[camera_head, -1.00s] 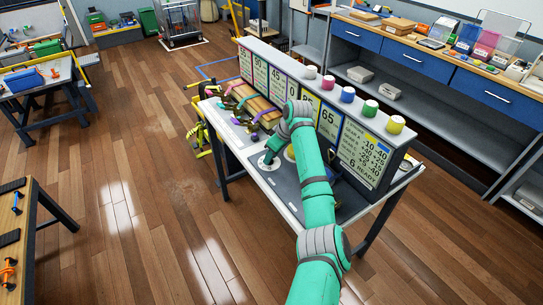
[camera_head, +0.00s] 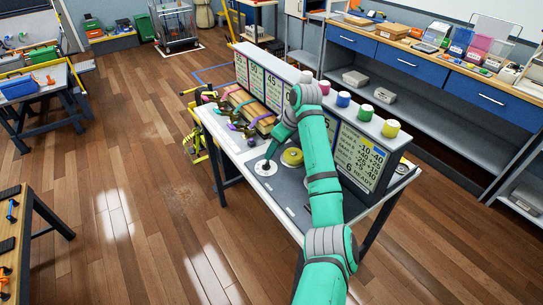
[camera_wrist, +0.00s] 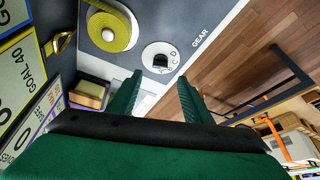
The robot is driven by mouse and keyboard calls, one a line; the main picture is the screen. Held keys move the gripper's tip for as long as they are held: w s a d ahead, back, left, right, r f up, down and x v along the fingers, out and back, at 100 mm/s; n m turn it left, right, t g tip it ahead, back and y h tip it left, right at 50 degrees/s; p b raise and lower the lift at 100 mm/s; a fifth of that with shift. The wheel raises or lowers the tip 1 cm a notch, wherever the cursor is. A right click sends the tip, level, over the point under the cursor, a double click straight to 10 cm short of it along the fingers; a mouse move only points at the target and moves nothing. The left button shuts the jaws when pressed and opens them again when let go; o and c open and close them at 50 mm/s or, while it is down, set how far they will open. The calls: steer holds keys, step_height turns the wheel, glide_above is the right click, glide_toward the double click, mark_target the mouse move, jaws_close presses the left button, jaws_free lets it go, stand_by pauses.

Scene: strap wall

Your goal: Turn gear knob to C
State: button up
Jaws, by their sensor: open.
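The gear knob is a small black grip on a round white dial (camera_wrist: 160,57) with letters along its rim and the word GEAR printed beside it. I cannot tell which letter the knob points to. In the head view the dial (camera_head: 265,168) lies on the grey top of the bench. My gripper (camera_wrist: 158,82) is open, its two green fingers apart with nothing between them. The dial shows just beyond the fingertips, apart from them. In the head view my gripper (camera_head: 269,157) hangs just above and behind the dial.
A yellow strap roll (camera_wrist: 108,27) sits beside the dial and also shows in the head view (camera_head: 293,157). A wall of number boards (camera_head: 357,159) with coloured lidded jars on top stands along the bench's back. Straps and wooden blocks (camera_head: 244,107) lie at the left end.

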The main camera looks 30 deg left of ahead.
steer(key=shift+v, duration=1.15)
steer(key=shift+c, duration=0.6)
